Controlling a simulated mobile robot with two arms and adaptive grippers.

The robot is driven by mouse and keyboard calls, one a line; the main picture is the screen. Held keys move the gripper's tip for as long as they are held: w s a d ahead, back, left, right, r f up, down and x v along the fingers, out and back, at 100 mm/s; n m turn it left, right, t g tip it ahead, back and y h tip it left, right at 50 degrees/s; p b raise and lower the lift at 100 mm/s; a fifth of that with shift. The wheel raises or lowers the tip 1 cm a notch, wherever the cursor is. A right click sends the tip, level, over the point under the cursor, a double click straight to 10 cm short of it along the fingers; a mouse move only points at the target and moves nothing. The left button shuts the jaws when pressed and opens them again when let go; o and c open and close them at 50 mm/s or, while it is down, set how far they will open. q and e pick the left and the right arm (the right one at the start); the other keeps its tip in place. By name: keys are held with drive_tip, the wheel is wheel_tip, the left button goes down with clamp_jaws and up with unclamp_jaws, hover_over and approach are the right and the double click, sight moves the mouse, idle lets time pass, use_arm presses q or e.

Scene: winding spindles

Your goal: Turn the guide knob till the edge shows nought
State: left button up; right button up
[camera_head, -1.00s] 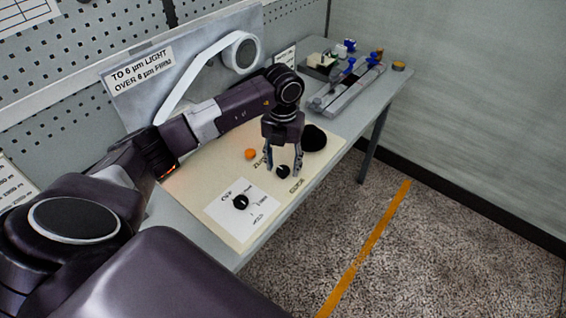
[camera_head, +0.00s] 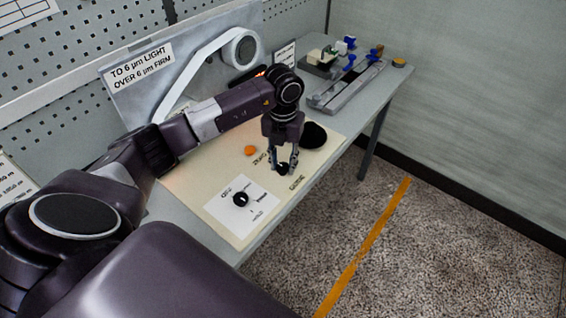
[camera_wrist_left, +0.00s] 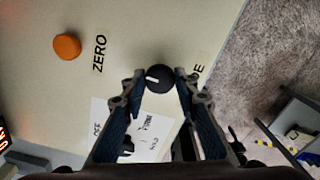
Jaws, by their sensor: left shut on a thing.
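The guide knob (camera_head: 284,169) is a small black round knob on the cream panel (camera_head: 215,170), beside a printed label that reads GUIDE. In the left wrist view the knob (camera_wrist_left: 160,80) has a white pointer mark on its left side, towards the word ZERO. My left gripper (camera_head: 283,163) points down and is shut on the knob, one finger on each side. In the left wrist view the gripper (camera_wrist_left: 159,77) partly hides the GUIDE label. An orange-lit readout (camera_wrist_left: 3,137) is cut off at the left edge, so its value cannot be read. My right gripper is not in view.
An orange button (camera_head: 250,151) lies beside ZERO. A second black knob (camera_head: 241,199) sits on a white card nearer the front. A black round thing (camera_head: 313,135) is just behind my gripper. A grey fixture with blue knobs (camera_head: 347,87) stands at the far end.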

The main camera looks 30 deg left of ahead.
use_arm(q)
drive_tip(key=shift+f+m+b, duration=0.1)
drive_tip(key=shift+m+b, duration=0.5)
drive_tip(key=shift+m, duration=0.1)
drive_tip(key=shift+w+m+b, duration=0.1)
drive_tip(key=shift+m+b, duration=0.85)
drive_tip(key=shift+m, duration=0.25)
drive_tip(key=m+b, duration=0.2)
drive_tip(key=m, duration=0.1)
drive_tip(key=shift+m, duration=0.3)
drive_tip(key=m+b, duration=0.3)
drive_tip(key=m, duration=0.1)
drive_tip(key=shift+m, duration=0.3)
drive_tip(key=m+b, duration=0.1)
drive_tip(key=m, duration=0.1)
drive_tip(key=shift+m, duration=0.3)
drive_tip(key=shift+r+m+b, duration=0.2)
drive_tip(key=shift+m+b, duration=0.1)
drive_tip(key=shift+m, duration=0.1)
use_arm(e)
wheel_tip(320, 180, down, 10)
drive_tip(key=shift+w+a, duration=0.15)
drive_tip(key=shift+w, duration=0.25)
use_arm(q)
drive_tip(key=shift+a, duration=0.1)
drive_tip(key=o, duration=1.1)
drive_tip(key=shift+o, duration=0.2)
